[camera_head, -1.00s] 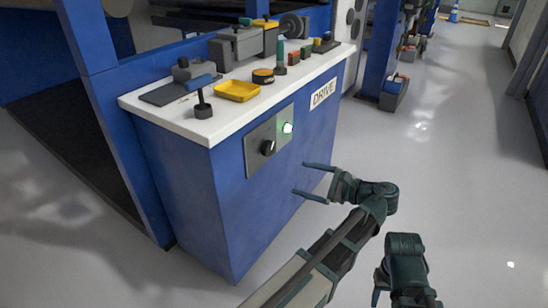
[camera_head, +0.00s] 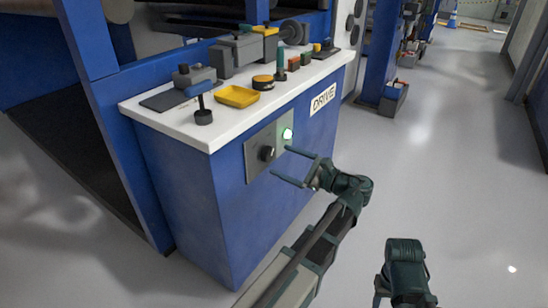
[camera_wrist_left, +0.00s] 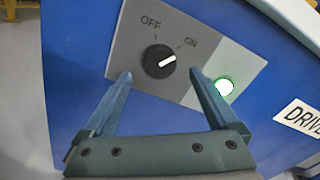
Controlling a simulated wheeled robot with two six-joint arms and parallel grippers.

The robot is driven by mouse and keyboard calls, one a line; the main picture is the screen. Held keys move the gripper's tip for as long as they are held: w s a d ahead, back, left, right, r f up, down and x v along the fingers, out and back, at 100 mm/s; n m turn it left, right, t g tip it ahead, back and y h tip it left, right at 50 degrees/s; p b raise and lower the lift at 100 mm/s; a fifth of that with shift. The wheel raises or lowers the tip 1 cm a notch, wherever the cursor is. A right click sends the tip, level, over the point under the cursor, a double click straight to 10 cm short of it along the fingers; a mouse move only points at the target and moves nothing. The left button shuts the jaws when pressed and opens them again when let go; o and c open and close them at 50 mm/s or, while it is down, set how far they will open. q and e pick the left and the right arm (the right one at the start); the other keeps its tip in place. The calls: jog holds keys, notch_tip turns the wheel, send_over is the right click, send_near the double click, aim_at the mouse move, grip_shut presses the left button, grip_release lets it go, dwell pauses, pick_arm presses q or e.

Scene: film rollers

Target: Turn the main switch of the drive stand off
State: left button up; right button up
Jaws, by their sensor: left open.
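The blue drive stand (camera_head: 190,190) has a grey switch plate (camera_head: 256,172) on its front, below a white top. The main switch is a round black knob (camera_head: 267,153) with a white pointer line. In the left wrist view the knob (camera_wrist_left: 158,61) points toward ON, and OFF is printed at its upper left. A green lamp (camera_wrist_left: 224,86) glows right of it. My left gripper (camera_head: 280,165) is open and empty in front of the plate. Its two fingers (camera_wrist_left: 159,82) are apart, just below the knob on either side in the wrist view. My right gripper (camera_head: 380,290) shows only partly at the bottom.
The stand's white top (camera_head: 215,130) holds a yellow tray (camera_head: 237,96), a black-based tool (camera_head: 203,114) and several other items. A DRIVE label (camera_head: 323,98) is right of the plate. Open grey floor (camera_head: 460,190) lies to the right.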

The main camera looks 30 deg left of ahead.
aim_at(272, 156)
pick_arm(q)
jog(key=shift+w+a, duration=0.15)
jog(key=shift+a, duration=2)
jog(key=c, duration=1.4)
jog(key=shift+n, duration=0.3)
jog(key=n, duration=0.6)
jog(key=shift+n, duration=0.3)
jog(key=n, duration=0.6)
jog(key=shift+r+n, duration=0.1)
jog(key=shift+n, duration=0.2)
